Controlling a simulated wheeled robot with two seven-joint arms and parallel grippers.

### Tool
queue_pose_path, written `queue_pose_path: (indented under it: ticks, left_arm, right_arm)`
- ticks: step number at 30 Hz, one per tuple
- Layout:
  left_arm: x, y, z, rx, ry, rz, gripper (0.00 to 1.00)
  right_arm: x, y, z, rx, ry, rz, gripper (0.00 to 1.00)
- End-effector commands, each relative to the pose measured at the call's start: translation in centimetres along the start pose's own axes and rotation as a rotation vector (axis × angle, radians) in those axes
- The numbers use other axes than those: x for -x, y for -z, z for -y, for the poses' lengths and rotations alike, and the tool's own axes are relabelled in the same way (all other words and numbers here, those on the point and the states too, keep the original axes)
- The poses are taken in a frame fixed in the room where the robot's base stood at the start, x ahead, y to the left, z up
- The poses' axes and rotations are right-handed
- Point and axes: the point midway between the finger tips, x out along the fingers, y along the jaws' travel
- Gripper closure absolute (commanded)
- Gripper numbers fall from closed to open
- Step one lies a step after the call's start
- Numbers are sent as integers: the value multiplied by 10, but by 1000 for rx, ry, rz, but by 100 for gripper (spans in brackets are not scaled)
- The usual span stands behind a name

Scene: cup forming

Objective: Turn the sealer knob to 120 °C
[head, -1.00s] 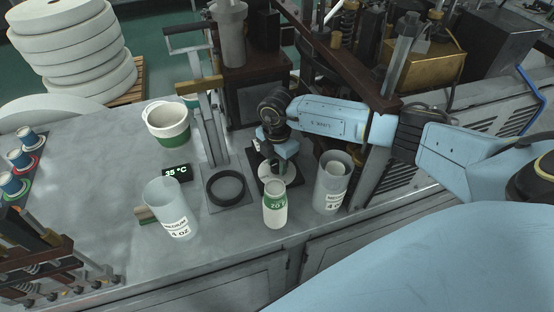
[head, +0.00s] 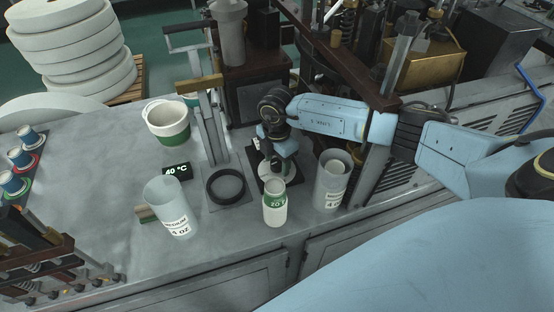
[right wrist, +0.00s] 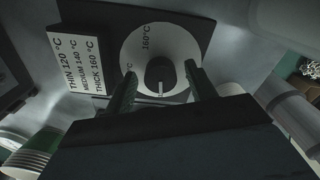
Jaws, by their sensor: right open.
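The sealer knob (right wrist: 160,72) is a dark round knob on a white dial (right wrist: 138,52). Its white pointer line points toward my gripper in the right wrist view. The dial's 160 °C mark is readable; other marks are partly hidden. My right gripper (right wrist: 162,88) is open, with one finger on each side of the knob; I cannot tell whether they touch it. In the head view my right gripper (head: 275,162) is over the dial and hides most of it. The small display (head: 177,171) reads 40 °C. My left gripper is not in view.
A card (right wrist: 80,63) lists thin 120, medium 140, thick 160 °C. A medium cylinder (head: 168,205) and a black ring (head: 226,201) are to the left.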

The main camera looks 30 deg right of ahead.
Motion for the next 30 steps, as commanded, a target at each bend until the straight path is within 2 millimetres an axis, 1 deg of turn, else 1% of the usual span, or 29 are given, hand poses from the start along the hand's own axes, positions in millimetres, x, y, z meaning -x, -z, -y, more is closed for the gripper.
queue_pose_path:
  ticks: [4,7,11,15,21,25,30]
  left_arm:
    - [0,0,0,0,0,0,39]
    - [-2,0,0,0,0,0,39]
    - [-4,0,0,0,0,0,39]
    - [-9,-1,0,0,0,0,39]
    - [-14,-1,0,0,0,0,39]
    - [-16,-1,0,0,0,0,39]
    - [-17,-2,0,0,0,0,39]
  right_arm:
    - [2,0,0,1,0,-1,44]
    - [13,0,-1,2,-3,-2,44]
    - [37,0,-1,1,-5,0,44]
    - [70,0,-1,1,-6,0,44]
    - [109,0,-1,0,-4,1,44]
    - [125,0,0,0,-1,0,44]
    - [134,0,0,0,0,1,44]
